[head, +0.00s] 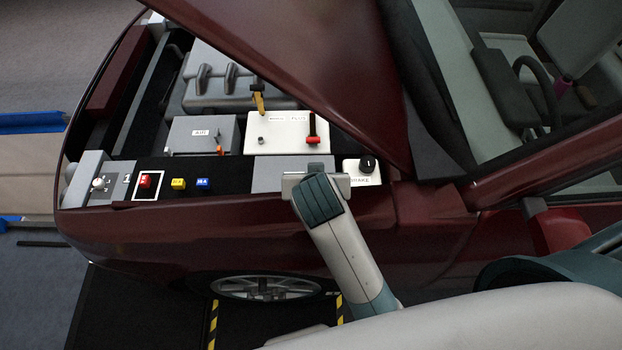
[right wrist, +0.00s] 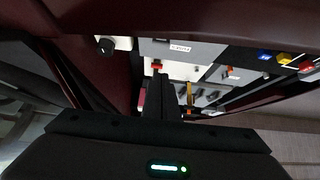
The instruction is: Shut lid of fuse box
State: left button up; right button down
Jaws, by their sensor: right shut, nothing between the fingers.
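The fuse box appears to be the grey box (head: 278,176) at the front edge of the engine bay, between the black panel and the brake reservoir. My right gripper partly covers it in the head view. In the right wrist view a grey surface with a small white label (right wrist: 180,48) shows beyond the fingers; I cannot tell how far its lid is open. My right gripper (head: 315,168) is over the right part of the box. Its fingers (right wrist: 160,84) are shut and empty in the right wrist view. My left gripper is not in view.
Behind the box is a white battery (head: 285,135) with a red clamp (head: 312,128). A white reservoir with a black cap (head: 367,163) stands close on the right. The raised dark red hood (head: 310,70) hangs above. Red, yellow and blue fuses (head: 178,184) sit left.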

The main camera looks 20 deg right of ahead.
jog(key=p+x, duration=0.1)
jog(key=x, duration=0.3)
jog(key=p+x, duration=0.1)
jog(key=x, duration=0.3)
jog(key=s+f+p+x, duration=0.1)
jog(key=p+x, duration=0.1)
jog(key=x, duration=0.2)
jog(key=shift+s+a, duration=0.15)
jog(key=shift+s, duration=0.05)
jog(key=shift+s+f, duration=0.1)
jog(key=shift+f, duration=0.45)
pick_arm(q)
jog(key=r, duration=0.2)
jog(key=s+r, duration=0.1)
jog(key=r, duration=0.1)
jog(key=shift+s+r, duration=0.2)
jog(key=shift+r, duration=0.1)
pick_arm(e)
jog(key=shift+f, duration=0.2)
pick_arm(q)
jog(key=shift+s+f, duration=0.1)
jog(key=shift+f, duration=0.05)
pick_arm(e)
jog(key=shift+f, duration=0.1)
